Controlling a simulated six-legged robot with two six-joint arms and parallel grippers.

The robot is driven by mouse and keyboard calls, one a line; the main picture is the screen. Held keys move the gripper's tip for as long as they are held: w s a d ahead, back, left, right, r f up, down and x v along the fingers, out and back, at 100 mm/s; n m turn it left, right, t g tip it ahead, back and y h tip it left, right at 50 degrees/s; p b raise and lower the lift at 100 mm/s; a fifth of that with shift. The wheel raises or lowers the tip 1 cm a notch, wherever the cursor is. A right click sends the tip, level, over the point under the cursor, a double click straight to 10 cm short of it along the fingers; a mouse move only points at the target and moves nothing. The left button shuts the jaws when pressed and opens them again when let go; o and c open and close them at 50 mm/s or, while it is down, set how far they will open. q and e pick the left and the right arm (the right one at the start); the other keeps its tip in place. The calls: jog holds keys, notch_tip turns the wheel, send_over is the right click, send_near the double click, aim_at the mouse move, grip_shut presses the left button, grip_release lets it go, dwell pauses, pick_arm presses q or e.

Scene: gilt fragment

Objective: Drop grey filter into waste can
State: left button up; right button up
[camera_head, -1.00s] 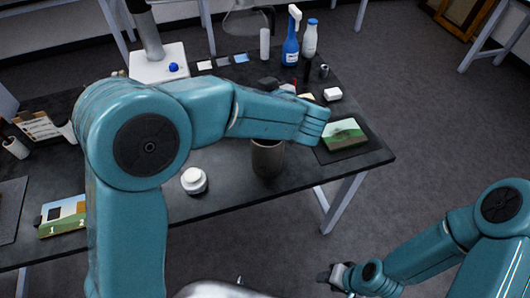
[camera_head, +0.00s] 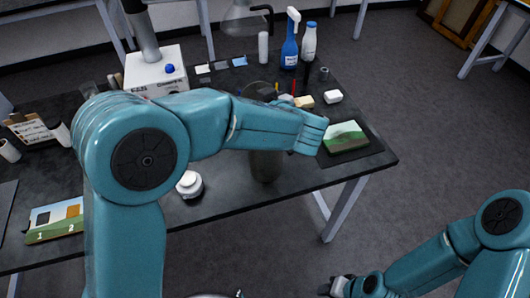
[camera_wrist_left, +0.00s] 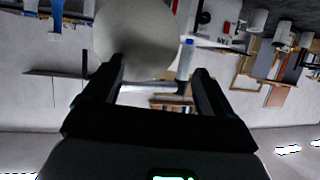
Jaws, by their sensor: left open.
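My left gripper (camera_wrist_left: 160,82) is open in the left wrist view, its two dark fingers spread apart. A pale grey round disc (camera_wrist_left: 137,35), which looks like the grey filter, shows at and beyond the left-hand finger; I cannot tell whether it touches. In the head view my left forearm hides most of this gripper. A dark grey-brown cylinder, likely the waste can (camera_head: 265,168), stands on the black table below my forearm, its top hidden by the arm. My right gripper (camera_head: 336,287) is low at the bottom right, away from the table; its jaws are too small to read.
A white lidded jar (camera_head: 189,185) stands left of the can. A green painted panel (camera_head: 345,136) lies on a dark mat at right. A blue spray bottle (camera_head: 290,45) and a white bottle (camera_head: 309,45) stand at the back. The table's front (camera_head: 220,205) is clear.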

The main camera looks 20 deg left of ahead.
pick_arm(q)
jog(key=b+v, duration=0.1)
jog(key=v, duration=1.5)
jog(key=shift+s+d, duration=0.2)
